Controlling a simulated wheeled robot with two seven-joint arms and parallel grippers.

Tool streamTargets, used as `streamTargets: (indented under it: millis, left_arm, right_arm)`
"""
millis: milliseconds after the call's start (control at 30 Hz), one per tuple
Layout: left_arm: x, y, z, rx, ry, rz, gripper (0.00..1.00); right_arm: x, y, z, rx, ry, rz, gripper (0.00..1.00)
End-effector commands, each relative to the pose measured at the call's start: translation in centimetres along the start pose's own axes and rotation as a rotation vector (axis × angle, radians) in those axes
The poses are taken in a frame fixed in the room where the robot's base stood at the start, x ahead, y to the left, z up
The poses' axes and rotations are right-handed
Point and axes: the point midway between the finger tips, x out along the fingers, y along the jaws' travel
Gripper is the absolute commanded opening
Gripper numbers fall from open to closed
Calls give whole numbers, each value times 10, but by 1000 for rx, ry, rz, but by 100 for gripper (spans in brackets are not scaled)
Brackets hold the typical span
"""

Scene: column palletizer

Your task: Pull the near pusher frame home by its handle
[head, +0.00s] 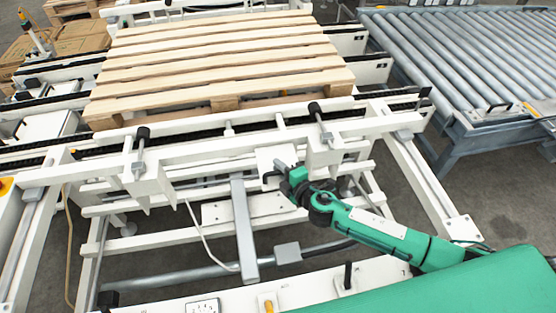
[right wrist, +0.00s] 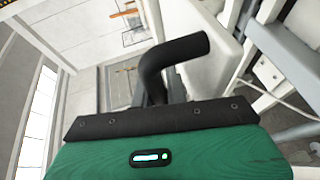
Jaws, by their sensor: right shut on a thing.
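The near pusher frame (head: 190,148) is a white beam with black-tipped posts, lying across the machine just in front of the wooden pallet (head: 215,73). Its black handle (head: 268,177) sticks out at the front, below the beam. My green right gripper (head: 280,172) is at the handle and shut on it. In the right wrist view the bent black handle (right wrist: 172,58) rises from behind the black edge of my right gripper (right wrist: 160,115); the fingertips are hidden there. My left gripper is in neither view.
White side rails (head: 432,180) run toward me at the right. A grey roller conveyor (head: 460,55) stands at the back right. A white near beam (head: 235,297) with small fittings crosses the front. A pale cable (head: 205,240) hangs below the frame. Cardboard boxes (head: 75,40) lie at the far left.

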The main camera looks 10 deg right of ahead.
Motion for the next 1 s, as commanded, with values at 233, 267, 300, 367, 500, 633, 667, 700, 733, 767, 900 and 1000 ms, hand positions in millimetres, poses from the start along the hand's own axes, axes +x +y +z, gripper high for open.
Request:
streamTargets:
  millis: [233, 267, 300, 367, 500, 633, 667, 700, 733, 767, 900, 1000]
  left_arm:
    - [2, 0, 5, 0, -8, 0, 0]
    - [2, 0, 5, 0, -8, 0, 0]
    - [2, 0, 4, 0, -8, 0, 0]
    - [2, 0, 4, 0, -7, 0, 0]
    - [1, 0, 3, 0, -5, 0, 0]
    - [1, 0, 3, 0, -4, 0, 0]
    - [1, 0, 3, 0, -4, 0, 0]
    - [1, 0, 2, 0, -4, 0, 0]
    - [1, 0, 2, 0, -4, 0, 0]
    - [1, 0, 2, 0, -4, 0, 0]
    - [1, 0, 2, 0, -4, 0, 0]
    - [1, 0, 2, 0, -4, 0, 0]
  right_arm:
    - [-36, -12, -16, 4, 3, -8, 0]
    - [-39, -12, -17, 4, 3, -8, 0]
    - [-41, -13, -18, 3, 2, -9, 0]
    - [-43, -13, -18, 2, 2, -8, 0]
    - [-44, -12, -19, 1, 2, -6, 0]
    - [-44, -12, -19, 1, 2, -6, 0]
    - [-44, -12, -19, 1, 2, -6, 0]
    - [-44, -12, -18, 1, 2, -6, 16]
    - [-44, -12, -18, 1, 2, -6, 22]
    - [-44, -12, -18, 0, 2, -6, 23]
    - [-44, -12, -18, 0, 1, -5, 23]
    - [-44, -11, -18, 1, 1, -4, 23]
